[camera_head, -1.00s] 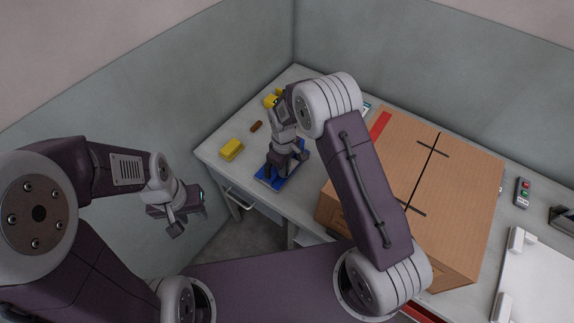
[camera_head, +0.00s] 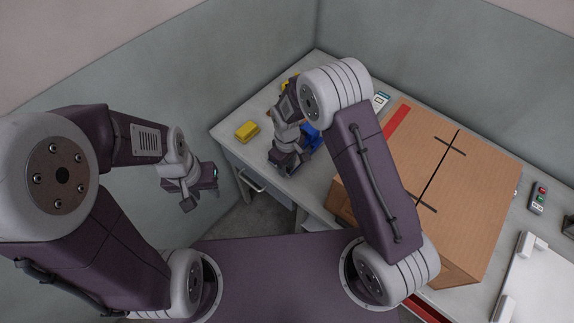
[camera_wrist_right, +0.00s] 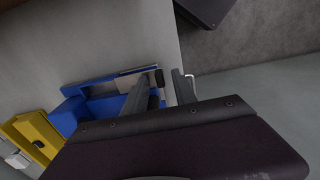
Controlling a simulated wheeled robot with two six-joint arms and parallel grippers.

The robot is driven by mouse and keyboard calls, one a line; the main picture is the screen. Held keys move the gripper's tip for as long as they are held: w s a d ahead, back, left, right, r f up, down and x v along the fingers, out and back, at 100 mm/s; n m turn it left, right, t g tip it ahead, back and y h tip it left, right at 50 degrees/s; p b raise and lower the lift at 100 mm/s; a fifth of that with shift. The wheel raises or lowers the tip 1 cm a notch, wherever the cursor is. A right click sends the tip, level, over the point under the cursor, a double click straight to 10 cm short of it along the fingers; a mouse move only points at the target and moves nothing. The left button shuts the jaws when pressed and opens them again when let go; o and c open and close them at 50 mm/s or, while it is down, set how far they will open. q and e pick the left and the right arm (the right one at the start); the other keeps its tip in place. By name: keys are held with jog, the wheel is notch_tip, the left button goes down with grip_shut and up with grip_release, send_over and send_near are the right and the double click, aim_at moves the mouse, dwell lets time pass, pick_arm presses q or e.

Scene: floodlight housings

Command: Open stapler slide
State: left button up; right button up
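The blue stapler (camera_head: 311,137) lies on the workbench, partly hidden behind my right gripper (camera_head: 286,162) in the head view. In the right wrist view the stapler (camera_wrist_right: 88,98) shows a blue body with a pale metal strip, the slide, and a small black end piece. My right gripper's two fingers (camera_wrist_right: 163,88) are apart, close to that black end at the bench edge. I cannot tell whether either finger touches it. My left gripper (camera_head: 203,190) hangs in the air left of the bench, away from the stapler. Its finger gap is unclear.
A yellow block (camera_head: 247,131) lies on the bench left of the stapler. A yellow item (camera_wrist_right: 34,138) is beside the stapler in the wrist view. A large cardboard box (camera_head: 428,185) fills the bench to the right. A drawer handle (camera_head: 252,181) sticks out below the bench edge.

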pick_arm(q)
jog(key=shift+f, duration=0.1)
pick_arm(e)
notch_tip(320, 180, up, 9)
dwell(0.7)
